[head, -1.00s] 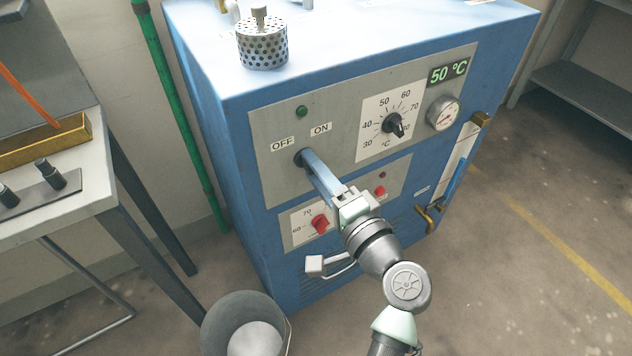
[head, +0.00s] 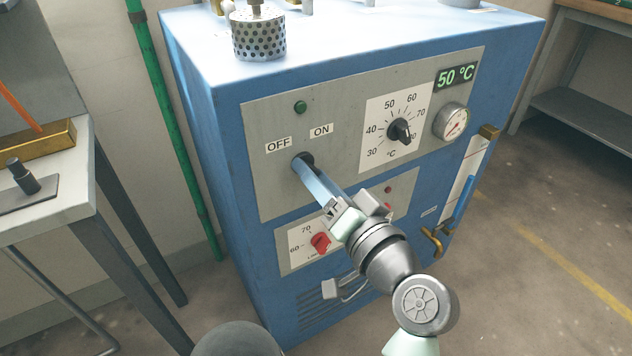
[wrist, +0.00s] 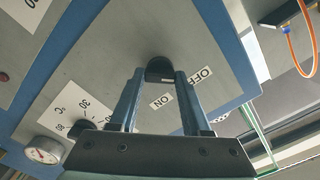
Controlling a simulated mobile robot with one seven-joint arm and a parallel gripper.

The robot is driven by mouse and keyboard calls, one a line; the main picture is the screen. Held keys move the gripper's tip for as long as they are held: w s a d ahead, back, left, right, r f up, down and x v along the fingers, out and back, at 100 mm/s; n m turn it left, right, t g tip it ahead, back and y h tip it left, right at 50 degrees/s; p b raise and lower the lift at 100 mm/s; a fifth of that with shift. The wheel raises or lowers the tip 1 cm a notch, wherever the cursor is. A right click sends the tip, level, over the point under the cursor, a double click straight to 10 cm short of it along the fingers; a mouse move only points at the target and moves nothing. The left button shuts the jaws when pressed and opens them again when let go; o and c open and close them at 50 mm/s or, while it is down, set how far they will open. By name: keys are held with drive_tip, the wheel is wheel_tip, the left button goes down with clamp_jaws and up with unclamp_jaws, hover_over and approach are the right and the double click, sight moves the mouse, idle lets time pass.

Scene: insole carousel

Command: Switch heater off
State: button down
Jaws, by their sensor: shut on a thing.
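The heater is a blue cabinet (head: 228,190) with a grey control panel (head: 270,195). Its dark round switch (head: 303,160) sits just below the OFF label (head: 278,145) and the ON label (head: 321,130); it also shows in the wrist view (wrist: 160,66). My gripper (head: 311,172) reaches the panel with its long bluish fingers on either side of the switch and is shut on it, as the wrist view (wrist: 160,78) also shows. The fingers partly cover the switch, so its pointing direction cannot be told. A green lamp (head: 300,107) sits above the labels. The display (head: 456,75) reads 50 °C.
A black temperature dial (head: 399,130) and round gauge (head: 451,122) lie right of the switch. A red knob (head: 320,242) is below. A perforated metal cylinder (head: 258,36) stands on top. A table (head: 60,195) is at left, and a grey bucket (head: 237,341) is on the floor.

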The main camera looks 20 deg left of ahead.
idle(0.4)
drive_tip(key=shift+c, duration=1.8)
unclamp_jaws()
drive_tip(key=p+v, duration=0.2)
drive_tip(key=v, duration=1.1)
